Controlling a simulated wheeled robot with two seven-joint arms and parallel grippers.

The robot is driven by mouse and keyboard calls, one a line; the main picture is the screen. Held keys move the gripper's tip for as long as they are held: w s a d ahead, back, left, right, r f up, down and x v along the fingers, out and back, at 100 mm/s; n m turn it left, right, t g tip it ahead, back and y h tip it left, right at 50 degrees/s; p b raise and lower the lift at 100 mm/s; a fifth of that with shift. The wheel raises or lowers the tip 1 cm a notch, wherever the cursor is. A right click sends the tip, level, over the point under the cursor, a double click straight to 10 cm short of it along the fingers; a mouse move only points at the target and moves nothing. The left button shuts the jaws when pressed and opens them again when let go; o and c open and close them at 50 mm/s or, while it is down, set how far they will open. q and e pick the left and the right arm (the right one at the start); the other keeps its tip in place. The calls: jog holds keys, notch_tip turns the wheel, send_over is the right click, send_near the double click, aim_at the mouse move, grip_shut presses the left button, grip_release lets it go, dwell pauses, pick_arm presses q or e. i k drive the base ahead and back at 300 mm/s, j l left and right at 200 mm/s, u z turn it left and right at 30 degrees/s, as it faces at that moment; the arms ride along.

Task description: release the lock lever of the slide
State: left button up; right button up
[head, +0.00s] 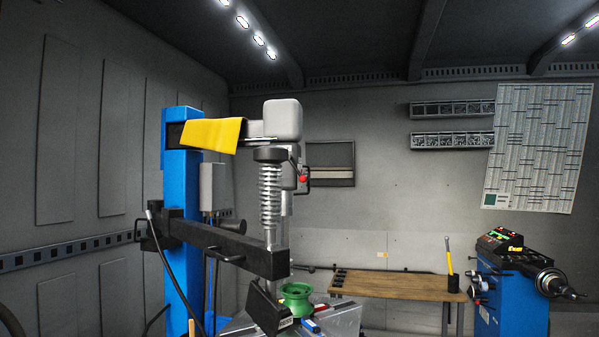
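The tyre changer has a blue column (180,230) at left centre, with a yellow cover (212,134) and a grey head box (283,119) at its top. A vertical slide with a coil spring (269,195) hangs below the head. A small red knob (303,179) and a black handle (309,172) sit at the right of the slide. I cannot tell which of these is the lock lever, or its position. A black horizontal arm (235,244) reaches from the column to below the spring. Neither of my grippers can be made out in the head view.
A green wheel rim (296,298) lies low on the grey machine table (343,318), beside a black angled tool (267,307). A wooden bench (395,285) stands behind on the right. A blue balancing machine (510,295) is at far right.

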aim_at(302, 178)
jog(key=i+j, duration=2.35)
jog(key=j+z, duration=0.05)
jog(key=j, duration=0.05)
